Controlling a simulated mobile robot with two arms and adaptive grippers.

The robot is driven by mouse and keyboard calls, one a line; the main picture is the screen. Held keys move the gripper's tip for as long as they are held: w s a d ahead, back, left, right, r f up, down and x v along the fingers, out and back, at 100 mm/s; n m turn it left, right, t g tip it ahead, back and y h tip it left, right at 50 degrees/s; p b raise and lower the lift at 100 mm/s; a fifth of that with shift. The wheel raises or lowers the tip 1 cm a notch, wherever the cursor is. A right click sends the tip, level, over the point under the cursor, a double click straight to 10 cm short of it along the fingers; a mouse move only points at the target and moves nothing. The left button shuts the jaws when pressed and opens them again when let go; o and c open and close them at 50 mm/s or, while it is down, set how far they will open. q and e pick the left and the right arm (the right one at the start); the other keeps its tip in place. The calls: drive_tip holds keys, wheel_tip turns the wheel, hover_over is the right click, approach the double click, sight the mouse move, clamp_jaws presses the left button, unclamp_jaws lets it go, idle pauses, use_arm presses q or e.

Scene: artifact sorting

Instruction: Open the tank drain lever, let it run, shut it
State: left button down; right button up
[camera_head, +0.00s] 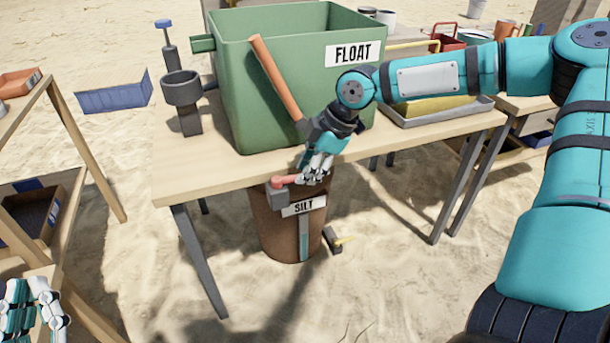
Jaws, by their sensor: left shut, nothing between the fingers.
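The green tank (285,85) labelled FLOAT stands on the wooden table. A red lever (283,181) on a grey block (277,197) sits at the table's front edge, below the tank. I take it for the drain lever; it lies roughly level, pointing right. My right gripper (315,168) is at the lever's right end, its fingers pointing down. The fingers overlap the lever, so I cannot tell whether they grip it. My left gripper (35,300) is shut and empty at the lower left, far from the lever. No flow of liquid is visible.
A brown bucket (270,230) labelled SILT, with a vertical gauge strip, stands under the table edge. An orange-brown rod (275,80) slants before the tank, close to my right wrist. A grey cup-topped stand (184,100) is left of the tank. A wooden shelf (85,140) stands at left.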

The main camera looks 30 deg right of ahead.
use_arm(q)
drive_tip(key=shift+s+r+t, duration=0.6)
drive_tip(key=shift+r, duration=0.2)
use_arm(e)
drive_tip(key=shift+w+a+f, duration=0.15)
drive_tip(key=shift+a+f, duration=0.05)
drive_tip(key=shift+f, duration=0.35)
drive_tip(key=shift+c, duration=0.2)
clamp_jaws()
